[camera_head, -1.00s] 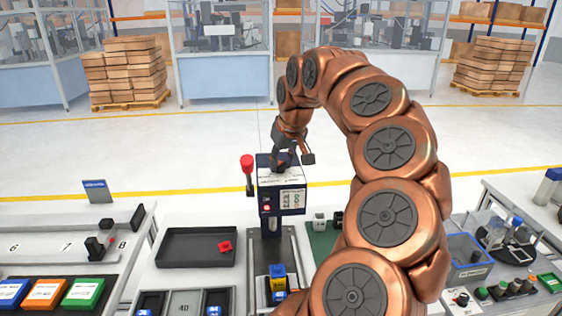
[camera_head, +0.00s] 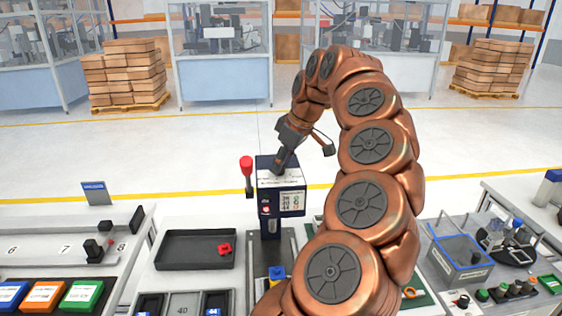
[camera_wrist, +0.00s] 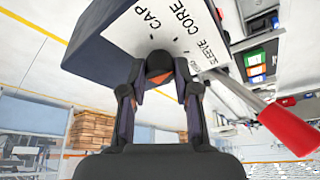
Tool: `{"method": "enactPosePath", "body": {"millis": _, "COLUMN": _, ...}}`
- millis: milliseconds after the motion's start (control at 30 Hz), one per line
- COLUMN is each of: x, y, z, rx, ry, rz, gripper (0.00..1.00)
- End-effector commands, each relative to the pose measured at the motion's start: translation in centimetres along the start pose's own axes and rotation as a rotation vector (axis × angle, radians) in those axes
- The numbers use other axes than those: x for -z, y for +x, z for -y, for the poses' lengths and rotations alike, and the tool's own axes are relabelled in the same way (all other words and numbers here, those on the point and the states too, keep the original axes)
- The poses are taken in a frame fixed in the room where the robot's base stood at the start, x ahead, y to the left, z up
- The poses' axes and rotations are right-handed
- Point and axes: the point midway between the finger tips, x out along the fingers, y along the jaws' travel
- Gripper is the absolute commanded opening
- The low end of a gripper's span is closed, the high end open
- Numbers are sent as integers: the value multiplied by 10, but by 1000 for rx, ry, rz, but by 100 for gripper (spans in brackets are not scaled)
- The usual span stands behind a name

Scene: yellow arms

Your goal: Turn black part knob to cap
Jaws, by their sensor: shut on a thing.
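The dark blue machine box (camera_head: 266,197) stands at the back of the bench, with a white label plate on top. In the wrist view, the plate (camera_wrist: 150,32) reads CAP, SLEEVE and CORE around the black knob (camera_wrist: 159,62). My gripper (camera_wrist: 160,78) is shut on the knob, with one finger on each side. In the head view my gripper (camera_head: 281,165) reaches down to the box top at a slant and hides the knob there. Which label the knob points to cannot be told.
A red-tipped lever (camera_head: 247,165) stands left of the box and shows close to my gripper in the wrist view (camera_wrist: 290,125). A black tray (camera_head: 190,251) holds a red part (camera_head: 224,249). A blue and yellow part (camera_head: 277,274) sits in front of the box.

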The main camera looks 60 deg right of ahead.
Motion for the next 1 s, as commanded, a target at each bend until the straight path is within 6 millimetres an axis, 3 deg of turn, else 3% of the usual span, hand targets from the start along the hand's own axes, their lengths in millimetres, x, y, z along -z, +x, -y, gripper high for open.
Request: {"method": "enactPosePath", "body": {"millis": 1000, "x": 2, "y": -1, "z": -4, "rx": 340, "ry": -811, "rz": 4, "gripper": 0}}
